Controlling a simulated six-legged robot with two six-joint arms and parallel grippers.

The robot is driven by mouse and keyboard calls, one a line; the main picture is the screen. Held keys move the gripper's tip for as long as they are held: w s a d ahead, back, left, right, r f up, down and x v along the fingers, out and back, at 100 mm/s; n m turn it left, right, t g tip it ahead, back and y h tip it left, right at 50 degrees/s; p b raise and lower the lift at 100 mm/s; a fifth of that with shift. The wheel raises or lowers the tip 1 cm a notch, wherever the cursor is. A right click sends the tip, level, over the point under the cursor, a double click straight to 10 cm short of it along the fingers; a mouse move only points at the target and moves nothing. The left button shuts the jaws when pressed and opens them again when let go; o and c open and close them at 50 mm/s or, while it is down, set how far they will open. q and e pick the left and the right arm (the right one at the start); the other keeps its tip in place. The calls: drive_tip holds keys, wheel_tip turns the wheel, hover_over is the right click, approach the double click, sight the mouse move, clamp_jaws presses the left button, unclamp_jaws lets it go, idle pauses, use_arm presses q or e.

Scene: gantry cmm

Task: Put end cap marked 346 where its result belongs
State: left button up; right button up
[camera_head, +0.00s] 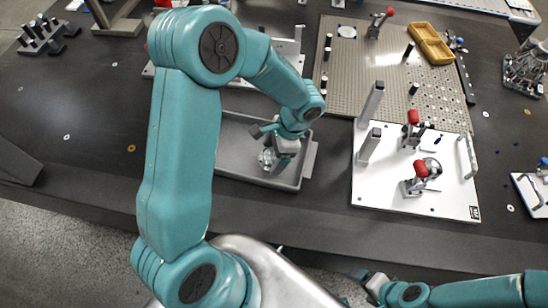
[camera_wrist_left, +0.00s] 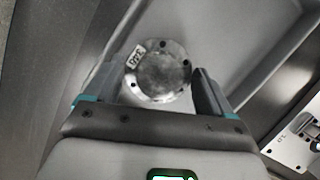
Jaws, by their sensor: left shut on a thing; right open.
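A round metal end cap (camera_head: 266,159) is low in the grey tray (camera_head: 232,148) at the middle front of the table. In the left wrist view the end cap (camera_wrist_left: 165,75) shows a flat disc face, small holes around its rim and a small white label (camera_wrist_left: 135,57). The label's number is too small and turned to read surely. My left gripper (camera_head: 273,148) reaches down into the tray and is shut on the end cap, one finger on each side. My right gripper (camera_head: 373,283) is open and empty, low in front of the table edge.
A white fixture plate (camera_head: 375,192) with upright posts, red-handled clamps and a round metal part (camera_head: 430,168) lies right of the tray. Behind it are a perforated plate (camera_head: 345,75) and a yellow two-part tray (camera_head: 430,42).

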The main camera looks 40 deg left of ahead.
sight(274, 159)
use_arm(q)
wheel_tip(274, 159, down, 3)
drive_tip(key=shift+w+f, duration=0.15)
drive_tip(key=shift+f, duration=0.05)
drive_tip(key=shift+r, duration=0.1)
drive_tip(key=shift+b, duration=0.3)
drive_tip(key=o, duration=1)
drive_tip(key=shift+f, duration=0.2)
drive_tip(key=shift+r+p, duration=0.3)
drive_tip(key=v, duration=1.1)
drive_tip(key=shift+w+r, duration=0.1)
drive_tip(key=shift+r, duration=0.3)
drive_tip(key=shift+d, duration=0.1)
